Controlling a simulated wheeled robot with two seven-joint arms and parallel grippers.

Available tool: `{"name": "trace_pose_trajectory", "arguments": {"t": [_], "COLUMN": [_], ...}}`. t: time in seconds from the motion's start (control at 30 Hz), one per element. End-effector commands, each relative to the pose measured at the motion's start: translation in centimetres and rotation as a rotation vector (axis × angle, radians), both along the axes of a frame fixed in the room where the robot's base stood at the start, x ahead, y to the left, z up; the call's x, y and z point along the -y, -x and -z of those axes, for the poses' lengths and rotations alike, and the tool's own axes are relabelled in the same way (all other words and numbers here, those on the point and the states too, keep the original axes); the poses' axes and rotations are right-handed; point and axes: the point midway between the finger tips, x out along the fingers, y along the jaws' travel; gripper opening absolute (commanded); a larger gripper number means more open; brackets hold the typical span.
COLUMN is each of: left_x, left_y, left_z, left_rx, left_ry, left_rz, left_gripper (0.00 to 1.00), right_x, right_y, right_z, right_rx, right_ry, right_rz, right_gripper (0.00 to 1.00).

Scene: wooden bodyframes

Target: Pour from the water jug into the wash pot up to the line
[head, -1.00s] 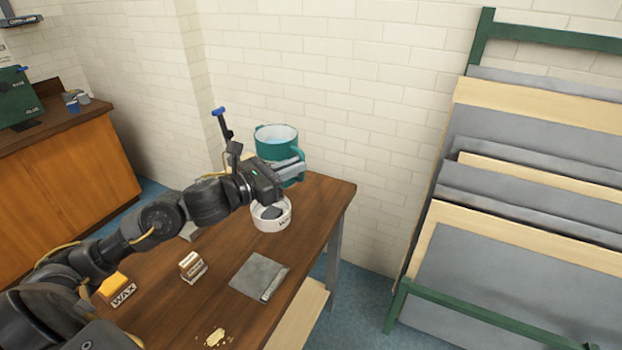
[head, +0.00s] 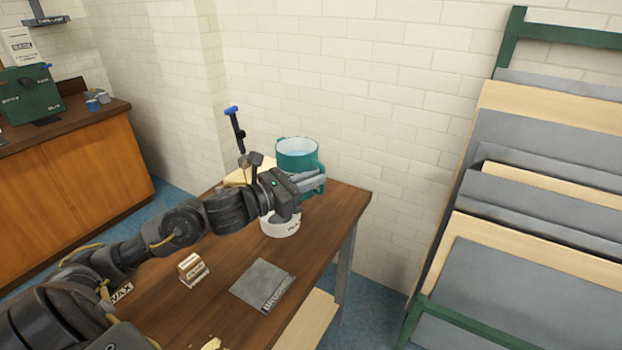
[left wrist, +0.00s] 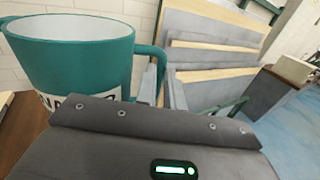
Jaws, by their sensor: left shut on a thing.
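The water jug is a teal jug (head: 297,155) with a pale inside, upright near the far end of the wooden table. My left gripper (head: 312,180) is shut on its handle (left wrist: 157,58). In the left wrist view the jug (left wrist: 75,62) fills the left side, with part of a white label showing. I cannot tell its water level or whether its base touches the table. The wash pot is a low white pot (head: 281,229) with dark lettering, below my left gripper. The gripper hides its opening and any line inside. My right gripper is not in view.
On the table (head: 218,277) are a grey sheet (head: 258,284), a small labelled block (head: 193,270) and a block marked WAX (head: 122,290). A blue-topped upright tool (head: 236,130) stands behind my arm. A rack of boards (head: 545,200) stands right; floor lies between.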

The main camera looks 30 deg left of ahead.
Motion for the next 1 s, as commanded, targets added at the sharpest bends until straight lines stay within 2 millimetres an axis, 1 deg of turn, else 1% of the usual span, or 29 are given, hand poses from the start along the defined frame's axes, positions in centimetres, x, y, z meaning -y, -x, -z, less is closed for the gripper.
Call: {"name": "trace_pose_trajectory", "arguments": {"t": [0.03,1.0], "left_x": [-0.1,0.2], "left_y": [0.0,0.1], "left_z": [-0.3,-0.3], "left_rx": [0.003,-0.019], "left_ry": [0.006,0.096], "left_rz": [-0.001,-0.001], "left_gripper": [0.0,0.0], "right_x": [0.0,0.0], "right_y": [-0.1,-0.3], "right_z": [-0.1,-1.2], "right_rx": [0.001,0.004], "right_ry": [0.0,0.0], "right_rz": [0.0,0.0], "right_gripper": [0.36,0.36]}}
